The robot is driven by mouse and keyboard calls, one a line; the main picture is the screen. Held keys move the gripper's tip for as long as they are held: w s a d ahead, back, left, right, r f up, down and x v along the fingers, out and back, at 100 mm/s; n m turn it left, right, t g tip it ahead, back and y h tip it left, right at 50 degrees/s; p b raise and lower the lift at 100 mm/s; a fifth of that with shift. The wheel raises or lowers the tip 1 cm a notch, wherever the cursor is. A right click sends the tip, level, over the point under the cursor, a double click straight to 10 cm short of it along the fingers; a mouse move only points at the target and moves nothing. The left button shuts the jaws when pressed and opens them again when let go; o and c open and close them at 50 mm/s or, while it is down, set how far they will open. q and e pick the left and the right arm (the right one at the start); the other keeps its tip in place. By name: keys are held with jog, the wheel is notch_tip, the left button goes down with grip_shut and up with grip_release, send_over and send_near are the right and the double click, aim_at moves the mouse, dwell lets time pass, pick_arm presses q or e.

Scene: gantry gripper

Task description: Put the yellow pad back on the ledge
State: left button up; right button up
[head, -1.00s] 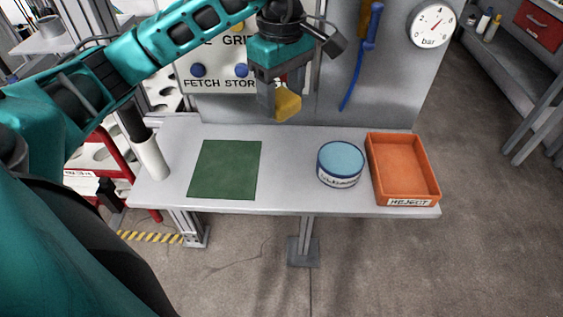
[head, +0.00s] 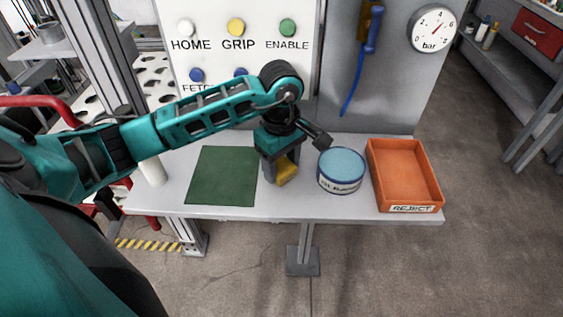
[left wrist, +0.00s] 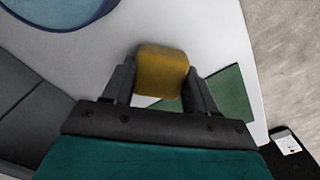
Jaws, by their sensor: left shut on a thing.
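The yellow pad (head: 287,173) is held between the fingers of my left gripper (head: 281,172), low over the grey ledge (head: 240,211). It lies between the green mat and the blue-lidded tin. In the left wrist view the pad (left wrist: 161,72) sits between the two dark fingers (left wrist: 160,85), with the pale ledge top behind it. I cannot tell whether the pad touches the ledge. My right gripper does not show.
A green mat (head: 221,178) lies left of the gripper. A blue-lidded tin (head: 341,167) stands close on its right, then an orange reject tray (head: 402,176). A white panel with several coloured buttons (head: 238,65) rises behind. The front strip of the ledge is clear.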

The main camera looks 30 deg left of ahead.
aim_at(281, 166)
pick_arm(q)
jog(key=o, duration=0.8)
jog(key=shift+f, duration=0.15)
jog(key=shift+c, duration=0.2)
jog(key=o, duration=0.5)
jog(key=shift+c, duration=0.2)
notch_tip(281, 166, up, 12)
jog(key=shift+r, duration=0.25)
jog(key=shift+s, duration=0.1)
